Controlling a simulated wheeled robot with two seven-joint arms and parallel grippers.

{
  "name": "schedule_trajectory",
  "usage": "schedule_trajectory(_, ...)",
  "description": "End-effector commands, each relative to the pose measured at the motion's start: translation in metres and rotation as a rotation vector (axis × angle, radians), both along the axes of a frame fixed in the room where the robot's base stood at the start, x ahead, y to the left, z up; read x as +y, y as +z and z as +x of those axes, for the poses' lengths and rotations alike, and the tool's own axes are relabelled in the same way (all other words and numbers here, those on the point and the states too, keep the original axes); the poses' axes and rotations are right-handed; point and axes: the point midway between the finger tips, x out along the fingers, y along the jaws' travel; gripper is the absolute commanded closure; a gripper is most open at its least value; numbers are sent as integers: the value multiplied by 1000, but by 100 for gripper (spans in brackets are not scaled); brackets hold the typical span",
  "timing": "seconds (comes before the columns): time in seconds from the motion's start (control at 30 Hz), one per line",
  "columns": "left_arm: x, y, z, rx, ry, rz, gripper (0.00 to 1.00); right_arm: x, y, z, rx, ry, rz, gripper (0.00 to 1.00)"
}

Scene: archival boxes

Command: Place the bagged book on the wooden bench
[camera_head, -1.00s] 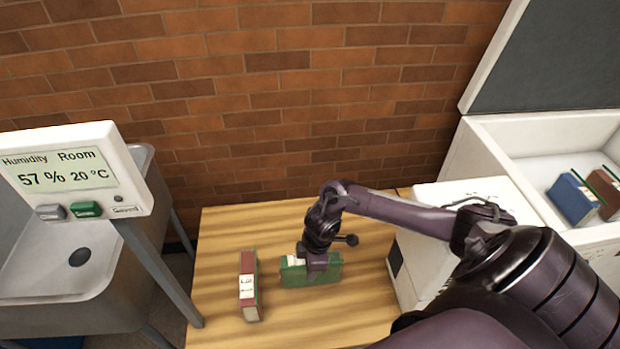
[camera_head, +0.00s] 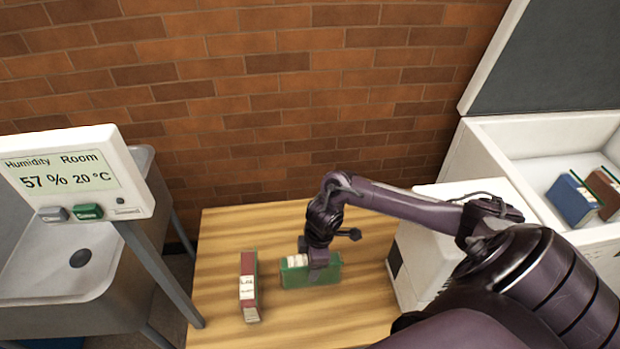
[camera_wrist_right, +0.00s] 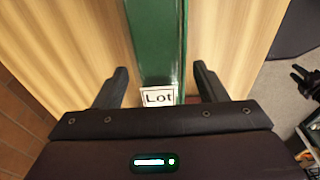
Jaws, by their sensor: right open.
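A green book (camera_head: 296,276) with a white label stands on the wooden bench (camera_head: 222,250). My right gripper (camera_head: 318,276) is directly over the book, with its jaws low around it. In the right wrist view the green book (camera_wrist_right: 160,45) runs between the open fingers of my right gripper (camera_wrist_right: 160,80), with a gap on each side; its label reads "Lot". A red book (camera_head: 249,290) with a white label stands on the bench to the left. I cannot make out a bag on either book. Dark jaw-like parts, perhaps my left gripper (camera_wrist_right: 305,82), show at the wrist view's right edge.
A white open chest (camera_head: 490,135) at the right holds a blue book (camera_head: 573,200) and a brown book (camera_head: 606,190). A white box (camera_head: 410,265) is at the bench's right. A humidity display (camera_head: 75,180) and a metal sink (camera_head: 50,270) are at the left. The bench's back is clear.

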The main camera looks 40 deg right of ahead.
Motion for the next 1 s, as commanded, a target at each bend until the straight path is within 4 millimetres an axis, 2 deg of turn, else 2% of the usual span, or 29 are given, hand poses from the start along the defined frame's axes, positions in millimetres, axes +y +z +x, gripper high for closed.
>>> schedule_trajectory(0.03,0,3,0,-1,0,0,64,-2,14,0,-4,1,-1,35)
schedule_trajectory(0.2,0,7,0,-1,0,0,64,-7,50,-3,-3,3,-2,35)
schedule_trajectory(0.4,0,9,0,-1,0,0,64,-11,80,-6,-2,1,-1,35)
schedule_trajectory(0.6,-1,10,0,-1,0,-1,64,-11,91,-7,-1,0,1,35)
schedule_trajectory(1.0,-1,10,0,0,1,-1,64,-12,91,-7,1,0,1,35)
